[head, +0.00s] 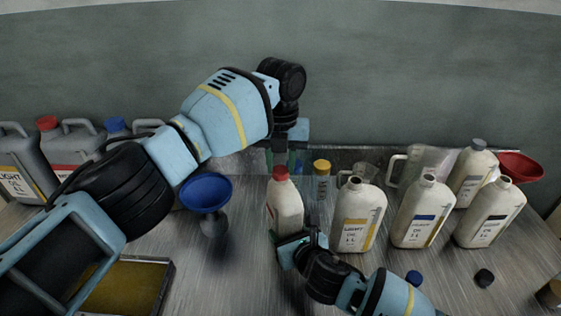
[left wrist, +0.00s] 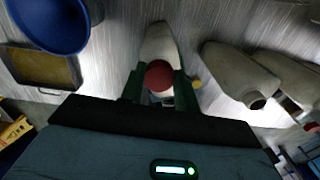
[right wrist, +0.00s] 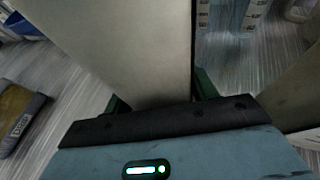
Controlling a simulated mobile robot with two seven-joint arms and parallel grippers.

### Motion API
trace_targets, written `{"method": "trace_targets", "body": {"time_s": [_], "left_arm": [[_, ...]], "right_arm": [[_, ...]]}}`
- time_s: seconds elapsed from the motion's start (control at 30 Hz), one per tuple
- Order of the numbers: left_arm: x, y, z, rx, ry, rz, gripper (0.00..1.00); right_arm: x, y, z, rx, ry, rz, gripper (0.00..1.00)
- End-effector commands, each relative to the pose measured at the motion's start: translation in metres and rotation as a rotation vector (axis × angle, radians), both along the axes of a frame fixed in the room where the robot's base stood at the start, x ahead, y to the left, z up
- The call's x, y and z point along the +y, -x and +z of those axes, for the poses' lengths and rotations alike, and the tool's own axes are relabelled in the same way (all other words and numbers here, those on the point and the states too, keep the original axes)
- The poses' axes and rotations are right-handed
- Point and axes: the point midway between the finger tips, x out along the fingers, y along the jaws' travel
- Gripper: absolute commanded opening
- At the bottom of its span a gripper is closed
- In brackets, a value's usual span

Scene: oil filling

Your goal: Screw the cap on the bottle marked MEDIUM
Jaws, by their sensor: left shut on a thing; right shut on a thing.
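A cream bottle (head: 286,208) stands upright in the middle of the table with a red cap (head: 280,173) at its neck. My left gripper (head: 281,160) reaches down from above and is shut on the red cap, which shows between its fingers in the left wrist view (left wrist: 159,74). My right gripper (head: 292,242) is shut on the lower body of this bottle, which fills the middle of the right wrist view (right wrist: 130,45). I cannot read a label on the held bottle. No readable MEDIUM marking shows on any bottle.
An open LIGHT bottle (head: 357,220) stands close right, then open bottles with blue (head: 418,215) and dark (head: 487,218) labels. A blue cap (head: 413,277) and black cap (head: 484,278) lie in front. A blue funnel (head: 207,192) and tray (head: 165,285) are left; a yellow-capped container (head: 321,185) is behind.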

Motion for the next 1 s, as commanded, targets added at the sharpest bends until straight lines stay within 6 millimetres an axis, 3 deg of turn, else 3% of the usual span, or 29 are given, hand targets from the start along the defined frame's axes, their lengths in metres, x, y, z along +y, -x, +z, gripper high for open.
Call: {"method": "trace_targets", "body": {"time_s": [0.4,0.77,0.8,0.93,1.0], "left_arm": [[-0.003,0.0008,0.0003,0.0,0.001,-0.478,0.11],[-0.003,0.0008,0.0005,-0.001,0.0,-0.507,0.11],[-0.003,0.0008,0.0005,-0.001,0.0,-0.507,0.37],[-0.0029,0.0008,0.0004,-0.001,0.0,-0.506,0.53],[-0.0029,0.0008,0.0003,0.0,0.0,-0.506,0.53]], "right_arm": [[0.0,0.0004,-0.0009,0.002,0.0,0.0,0.0],[0.0,0.0004,-0.0009,0.002,0.0,0.0,0.0],[0.0,0.0004,-0.0009,0.002,0.0,0.0,0.0],[0.0,0.0005,-0.001,0.002,0.0,0.0,0.0],[0.0,0.0005,-0.001,0.002,0.0,0.0,0.0]]}}
